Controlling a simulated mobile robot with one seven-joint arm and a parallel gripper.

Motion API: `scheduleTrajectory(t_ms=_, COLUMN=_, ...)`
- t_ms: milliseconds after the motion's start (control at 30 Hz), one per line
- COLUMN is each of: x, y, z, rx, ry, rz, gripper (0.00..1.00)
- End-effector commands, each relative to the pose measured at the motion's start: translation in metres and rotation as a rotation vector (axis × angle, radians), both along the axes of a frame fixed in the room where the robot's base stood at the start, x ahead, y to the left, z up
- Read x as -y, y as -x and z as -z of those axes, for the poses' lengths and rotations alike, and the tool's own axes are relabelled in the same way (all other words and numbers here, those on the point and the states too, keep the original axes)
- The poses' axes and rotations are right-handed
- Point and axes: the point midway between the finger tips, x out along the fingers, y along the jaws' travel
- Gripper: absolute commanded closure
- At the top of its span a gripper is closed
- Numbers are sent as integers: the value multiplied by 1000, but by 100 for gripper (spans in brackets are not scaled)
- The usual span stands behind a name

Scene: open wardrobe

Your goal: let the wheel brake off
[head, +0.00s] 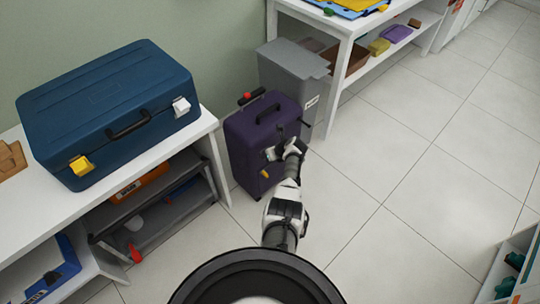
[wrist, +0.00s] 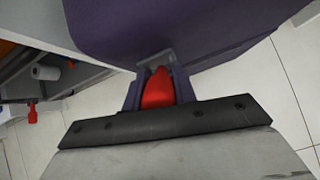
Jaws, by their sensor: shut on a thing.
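The purple suitcase (head: 248,150) stands upright on the floor beside the white bench. In the wrist view its purple side (wrist: 210,30) fills the top. A red lever (wrist: 158,90), which looks like the wheel brake, sits between the two fingers of my gripper (wrist: 156,88). The fingers are shut on it, close against the suitcase. In the head view my gripper (head: 271,153) is at the front face of the suitcase and hides the lever.
A grey bin (head: 295,75) stands behind the suitcase. A blue toolbox (head: 110,105) rests on the white bench (head: 50,225) at left. A white shelf (head: 345,35) stands at the back. The tiled floor (head: 390,180) to the right is clear.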

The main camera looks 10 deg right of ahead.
Motion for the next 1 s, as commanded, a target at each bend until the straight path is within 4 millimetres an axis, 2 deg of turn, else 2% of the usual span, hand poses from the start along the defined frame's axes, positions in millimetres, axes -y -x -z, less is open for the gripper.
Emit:
scheduleTrajectory(t_ms=300, x=-4, y=-6, z=-3, rx=-82, ry=57, rz=-4, gripper=100)
scheduleTrajectory(t_ms=833, x=-4, y=-6, z=-2, rx=-97, ry=70, rz=-4, gripper=100)
scheduleTrajectory(t_ms=867, x=-4, y=-6, z=-2, rx=-97, ry=70, rz=-4, gripper=70)
scheduleTrajectory(t_ms=1000, x=-4, y=-6, z=-2, rx=-97, ry=69, rz=-3, gripper=52)
